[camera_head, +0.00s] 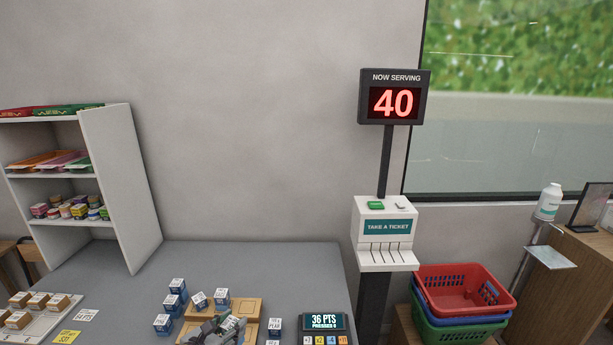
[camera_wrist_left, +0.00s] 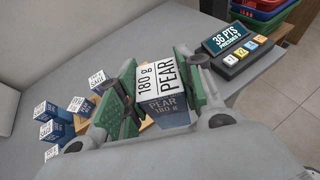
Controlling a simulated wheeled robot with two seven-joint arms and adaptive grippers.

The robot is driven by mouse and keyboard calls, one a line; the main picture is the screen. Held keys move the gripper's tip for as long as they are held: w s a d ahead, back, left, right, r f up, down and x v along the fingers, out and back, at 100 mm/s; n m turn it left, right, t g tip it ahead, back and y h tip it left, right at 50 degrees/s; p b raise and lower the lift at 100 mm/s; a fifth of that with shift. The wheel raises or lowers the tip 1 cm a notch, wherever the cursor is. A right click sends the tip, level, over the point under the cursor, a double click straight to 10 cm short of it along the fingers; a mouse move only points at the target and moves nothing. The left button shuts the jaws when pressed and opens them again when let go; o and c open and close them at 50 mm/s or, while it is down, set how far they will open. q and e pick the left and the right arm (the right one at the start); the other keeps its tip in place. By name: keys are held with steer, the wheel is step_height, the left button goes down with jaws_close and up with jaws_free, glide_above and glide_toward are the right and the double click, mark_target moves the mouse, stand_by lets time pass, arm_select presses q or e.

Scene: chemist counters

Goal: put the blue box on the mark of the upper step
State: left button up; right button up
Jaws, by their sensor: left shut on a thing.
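My left gripper (camera_head: 227,325) is low in the head view, above the front part of a wooden step stand (camera_head: 247,304). It is shut on a blue box (camera_wrist_left: 170,108) with a white top reading PEAR 180 g. In the left wrist view the box sits between the green finger pads (camera_wrist_left: 122,98). In the head view the gripper partly hides the held box and the stand. Whether the box touches the stand cannot be told. I cannot make out a mark on the upper step. My right gripper is in neither view.
Several similar blue boxes (camera_head: 163,323) stand left of the stand, with others (camera_head: 221,299) on or beside its back. Another box (camera_head: 275,326) stands to its right, near a keypad display (camera_head: 324,325) reading 36 PTS. The grey counter (camera_head: 250,262) is clear behind.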

arm_select(q)
steer(key=shift+s+a+f+n+t+y, duration=0.6)
steer(key=shift+s+a+f+n+y, duration=1.2)
steer(key=shift+a, duration=2.4)
steer(key=shift+s+d+r+n+y, duration=0.6)
steer(key=shift+d+y, duration=0.3)
steer(key=shift+d, duration=2.7)
step_height(320, 180, down, 10)
steer(key=b, duration=1)
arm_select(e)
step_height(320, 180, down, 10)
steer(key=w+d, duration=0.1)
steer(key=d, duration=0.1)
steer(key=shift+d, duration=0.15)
